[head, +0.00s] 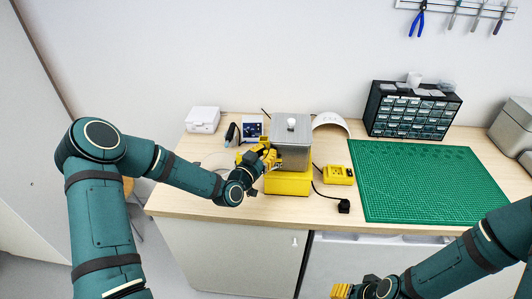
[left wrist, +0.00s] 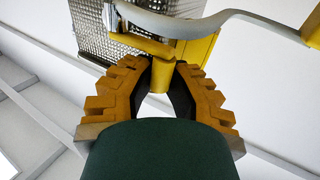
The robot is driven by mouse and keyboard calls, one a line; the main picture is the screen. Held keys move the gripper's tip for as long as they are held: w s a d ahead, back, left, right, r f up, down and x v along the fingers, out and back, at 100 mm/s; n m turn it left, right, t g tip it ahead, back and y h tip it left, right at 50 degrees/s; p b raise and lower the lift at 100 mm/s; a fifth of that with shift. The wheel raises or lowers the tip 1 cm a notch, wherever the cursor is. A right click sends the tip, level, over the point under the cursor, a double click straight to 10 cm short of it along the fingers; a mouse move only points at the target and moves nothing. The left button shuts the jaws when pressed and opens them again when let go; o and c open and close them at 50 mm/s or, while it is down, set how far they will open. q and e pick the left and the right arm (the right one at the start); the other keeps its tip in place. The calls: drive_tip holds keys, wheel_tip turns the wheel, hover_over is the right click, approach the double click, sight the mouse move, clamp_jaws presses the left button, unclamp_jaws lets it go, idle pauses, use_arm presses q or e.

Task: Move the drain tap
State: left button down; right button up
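The drain tap is a small yellow piece (left wrist: 163,76) at the side of a grey metal tank on a yellow base (head: 289,183). In the left wrist view its stem stands between my left fingertips, with a finger against each side. In the head view my left gripper (head: 268,158) is at the tank's left side and hides the tap there. My right gripper (head: 341,291) shows only partly at the bottom edge, away from the tank; its fingers are not clear.
A yellow control box (head: 339,175) and a dark plug (head: 344,206) lie right of the tank. A green mat (head: 425,185) covers the right of the bench. A drawer cabinet (head: 413,112) stands behind it, and a white box (head: 203,119) stands at the back left.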

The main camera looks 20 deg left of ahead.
sight(265, 154)
idle(0.3)
use_arm(q)
drive_tip(key=shift+s+d+n+g+y+b, duration=0.6)
drive_tip(key=shift+n+g+y+b, duration=0.85)
drive_tip(key=shift+n+y, duration=1.35)
drive_tip(key=shift+s+d+n+g+y+b, duration=0.6)
drive_tip(key=shift+n+g+y+b, duration=0.9)
drive_tip(key=shift+y, duration=2.15)
drive_tip(key=shift+s+d+n+g+y+b, duration=0.5)
drive_tip(key=shift+d+n+g+y+b, duration=0.3)
drive_tip(key=shift+n+y+b, duration=1.75)
drive_tip(key=shift+a+n+g+y+p, duration=0.1)
drive_tip(key=shift+n+g+y+p, duration=0.35)
drive_tip(key=shift+y, duration=0.45)
drive_tip(key=c, duration=0.9)
unclamp_jaws()
drive_tip(key=shift+t, duration=0.3)
